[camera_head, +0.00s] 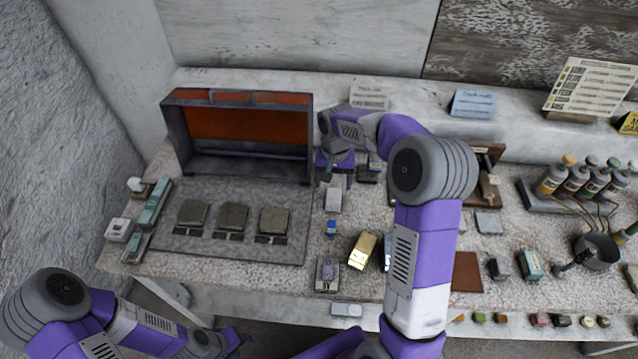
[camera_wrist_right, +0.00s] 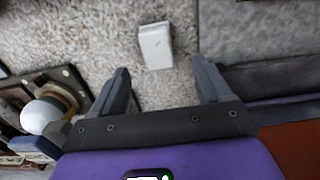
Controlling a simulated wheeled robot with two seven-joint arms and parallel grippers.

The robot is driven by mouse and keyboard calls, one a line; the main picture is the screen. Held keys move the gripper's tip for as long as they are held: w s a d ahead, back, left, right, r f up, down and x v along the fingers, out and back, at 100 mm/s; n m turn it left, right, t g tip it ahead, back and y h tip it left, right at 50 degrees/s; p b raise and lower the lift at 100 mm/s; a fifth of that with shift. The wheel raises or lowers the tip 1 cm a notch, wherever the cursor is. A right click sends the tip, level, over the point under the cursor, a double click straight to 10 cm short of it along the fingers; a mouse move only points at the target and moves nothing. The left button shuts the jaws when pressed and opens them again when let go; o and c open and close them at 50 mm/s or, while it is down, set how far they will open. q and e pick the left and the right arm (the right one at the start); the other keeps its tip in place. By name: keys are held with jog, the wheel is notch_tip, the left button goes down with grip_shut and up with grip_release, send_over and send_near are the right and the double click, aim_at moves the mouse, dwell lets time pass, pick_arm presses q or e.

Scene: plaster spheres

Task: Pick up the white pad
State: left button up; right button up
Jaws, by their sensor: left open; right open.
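The white pad (camera_head: 333,199) is a small pale block lying on the stone worktop, just right of the grey mat. In the right wrist view the white pad (camera_wrist_right: 155,45) lies just past the fingertips, in line with the gap between them. My right gripper (camera_head: 335,182) is open and empty, pointing at the pad from the back of the table. Its two fingers (camera_wrist_right: 161,72) show apart in the right wrist view. My left gripper (camera_head: 236,342) is low at the front edge, partly cut off by the frame; its fingers are hard to make out.
An open case with an orange inside (camera_head: 250,124) stands behind a grey mat (camera_head: 185,240) holding dark pads. A blue item (camera_head: 331,228), a gold block (camera_head: 363,251) and a grey device (camera_head: 327,273) lie in front of the pad. Bottles (camera_head: 575,180) stand at right.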

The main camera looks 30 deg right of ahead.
aim_at(334, 195)
jog(key=shift+d+f, duration=0.1)
jog(key=shift+f, duration=0.1)
jog(key=shift+s+f, duration=0.35)
jog(key=shift+f, duration=0.35)
notch_tip(334, 195, down, 4)
jog(key=shift+f+b, duration=0.2)
jog(key=shift+b, duration=0.7)
jog(key=shift+f, duration=0.4)
jog(key=shift+c, duration=0.4)
jog(key=c, duration=1)
jog(key=shift+r, duration=0.15)
jog(key=shift+c, duration=0.2)
